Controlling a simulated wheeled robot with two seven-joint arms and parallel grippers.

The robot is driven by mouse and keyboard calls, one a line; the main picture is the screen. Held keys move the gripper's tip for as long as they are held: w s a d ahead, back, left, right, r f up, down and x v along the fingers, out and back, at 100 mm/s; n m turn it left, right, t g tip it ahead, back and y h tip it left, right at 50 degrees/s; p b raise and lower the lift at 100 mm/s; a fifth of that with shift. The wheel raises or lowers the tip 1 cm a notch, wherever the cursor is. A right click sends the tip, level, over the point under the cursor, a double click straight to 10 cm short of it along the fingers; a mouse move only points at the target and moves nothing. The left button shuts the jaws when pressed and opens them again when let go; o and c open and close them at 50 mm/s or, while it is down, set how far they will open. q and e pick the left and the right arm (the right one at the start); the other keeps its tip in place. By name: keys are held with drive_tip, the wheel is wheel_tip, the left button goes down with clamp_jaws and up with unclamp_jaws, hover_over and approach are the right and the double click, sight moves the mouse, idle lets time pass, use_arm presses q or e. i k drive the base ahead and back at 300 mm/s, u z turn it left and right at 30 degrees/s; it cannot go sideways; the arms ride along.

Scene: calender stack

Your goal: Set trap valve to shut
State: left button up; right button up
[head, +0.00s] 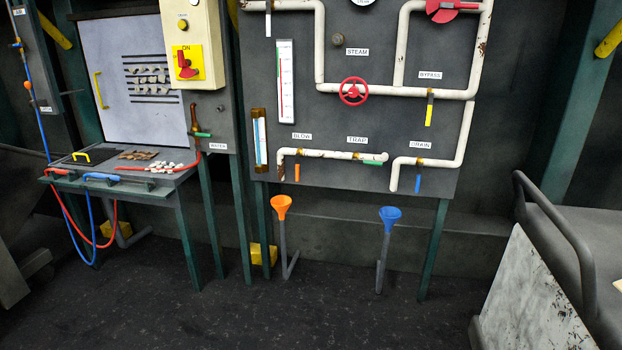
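The trap valve sits on the white pipe below the TRAP label (357,140) in the head view. Its green handle (374,163) lies roughly level, along the pipe, beside a small brass body at the pipe's right end. The valve is small in the picture, so I cannot tell for certain whether it is open or shut. Neither of my grippers is in view.
A grey panel (350,80) carries the pipes, a red STEAM wheel (352,91), a yellow BYPASS handle (429,114) and a blue DRAIN handle (418,183). Orange (281,206) and blue (389,217) funnels stand below. A workbench (186,187) is left, a railed grey unit (537,290) right.

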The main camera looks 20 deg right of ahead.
sight(355, 161)
drive_tip(key=z, duration=1)
drive_tip(key=i, duration=1.15)
drive_tip(key=u, duration=0.1)
